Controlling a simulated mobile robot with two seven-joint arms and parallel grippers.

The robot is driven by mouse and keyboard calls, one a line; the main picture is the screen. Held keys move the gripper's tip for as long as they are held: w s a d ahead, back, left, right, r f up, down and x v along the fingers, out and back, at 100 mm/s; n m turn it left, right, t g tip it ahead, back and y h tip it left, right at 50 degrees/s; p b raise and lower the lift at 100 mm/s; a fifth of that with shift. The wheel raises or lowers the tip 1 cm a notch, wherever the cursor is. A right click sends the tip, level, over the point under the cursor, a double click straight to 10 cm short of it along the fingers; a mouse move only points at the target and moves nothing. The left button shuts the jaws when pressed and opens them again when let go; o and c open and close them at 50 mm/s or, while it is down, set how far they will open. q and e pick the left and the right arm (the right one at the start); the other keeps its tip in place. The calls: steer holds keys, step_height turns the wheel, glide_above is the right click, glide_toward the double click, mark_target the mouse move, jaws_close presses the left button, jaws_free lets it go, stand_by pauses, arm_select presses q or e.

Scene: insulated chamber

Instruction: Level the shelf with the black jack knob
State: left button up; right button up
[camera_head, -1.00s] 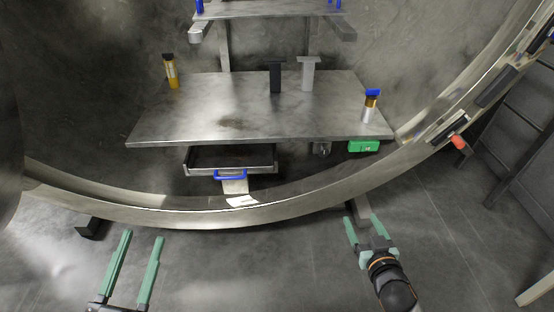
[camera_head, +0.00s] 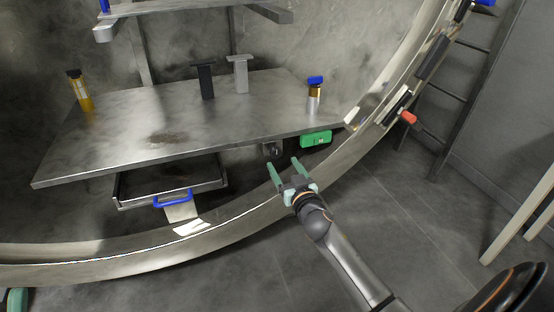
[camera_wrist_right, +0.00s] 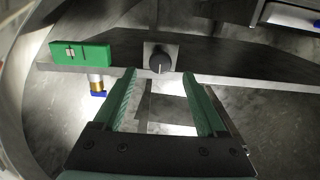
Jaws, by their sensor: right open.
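The grey metal shelf (camera_head: 110,150) spans the chamber; I cannot tell whether it is level. The black jack knob (camera_wrist_right: 159,62) sits on a square grey plate at the shelf's edge in the right wrist view. It is small and dim under the front edge in the head view (camera_head: 276,149). A green box with a small pale window (camera_head: 316,139) is beside it, also in the wrist view (camera_wrist_right: 83,54). My right gripper (camera_head: 284,170) is open and empty, just short of the knob, its fingers pointing toward it. Only a green fingertip of my left gripper (camera_head: 17,300) shows at the lower left.
A yellow bottle (camera_head: 84,96), a black T-shaped block (camera_head: 206,82), a grey one (camera_head: 240,76) and a blue-capped bottle (camera_head: 314,97) stand on top. The chamber's curved rim (camera_head: 110,264) passes below.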

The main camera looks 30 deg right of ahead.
mark_target(277, 154)
steer(key=shift+b+x, duration=0.5)
steer(key=shift+x, duration=2.15)
steer(key=shift+a, duration=0.1)
jaws_close()
